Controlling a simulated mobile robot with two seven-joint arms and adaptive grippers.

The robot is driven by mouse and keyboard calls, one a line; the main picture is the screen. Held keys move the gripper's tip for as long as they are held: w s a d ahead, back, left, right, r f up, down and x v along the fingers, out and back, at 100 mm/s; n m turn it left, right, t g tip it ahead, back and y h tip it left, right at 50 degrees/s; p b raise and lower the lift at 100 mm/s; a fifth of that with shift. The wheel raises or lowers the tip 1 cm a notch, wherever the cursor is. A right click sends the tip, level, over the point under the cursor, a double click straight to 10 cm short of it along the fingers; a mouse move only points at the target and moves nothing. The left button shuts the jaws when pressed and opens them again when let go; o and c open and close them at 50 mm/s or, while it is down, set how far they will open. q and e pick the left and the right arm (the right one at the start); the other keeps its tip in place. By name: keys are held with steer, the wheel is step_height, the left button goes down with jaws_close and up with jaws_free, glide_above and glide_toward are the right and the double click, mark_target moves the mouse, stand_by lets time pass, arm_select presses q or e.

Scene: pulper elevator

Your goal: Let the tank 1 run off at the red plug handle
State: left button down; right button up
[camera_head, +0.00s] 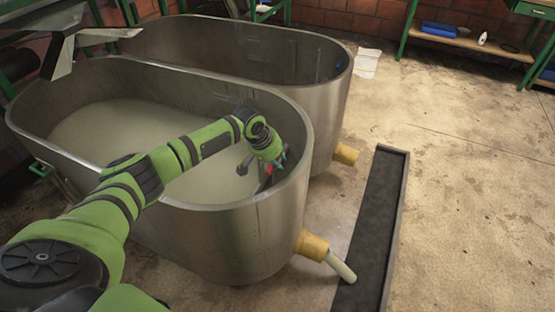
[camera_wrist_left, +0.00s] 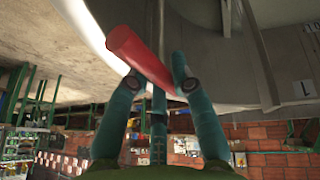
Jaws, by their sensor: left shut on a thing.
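The near steel tank (camera_head: 225,235) holds pale cloudy liquid (camera_head: 120,135). My left arm reaches over it, and my left gripper (camera_head: 273,165) is down inside its right end. The red plug handle (camera_head: 267,172) shows there as a small bit of red, mostly hidden by the gripper. In the left wrist view, the teal fingers of my gripper (camera_wrist_left: 157,84) are closed around the red handle (camera_wrist_left: 138,53), which lies tilted across them. A yellow outlet (camera_head: 313,246) sits low on this tank's right end. A pale stream or pipe (camera_head: 341,266) slants from it towards the floor channel. My right gripper is not in view.
A second steel tank (camera_head: 330,110) stands close behind, with its own yellow outlet (camera_head: 346,154). A dark floor channel (camera_head: 378,205) with a raised rim runs along the outlets. A metal chute (camera_head: 65,45) overhangs at top left. The floor to the right is clear.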

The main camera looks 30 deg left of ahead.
arm_select(q)
steer(key=shift+w+r, duration=0.2)
steer(key=shift+r, duration=0.5)
steer(key=c, duration=1.3)
jaws_free()
steer(key=shift+s, duration=0.1)
steer(key=shift+f, duration=0.1)
steer(key=v, duration=1.2)
steer(key=shift+s+a, duration=0.1)
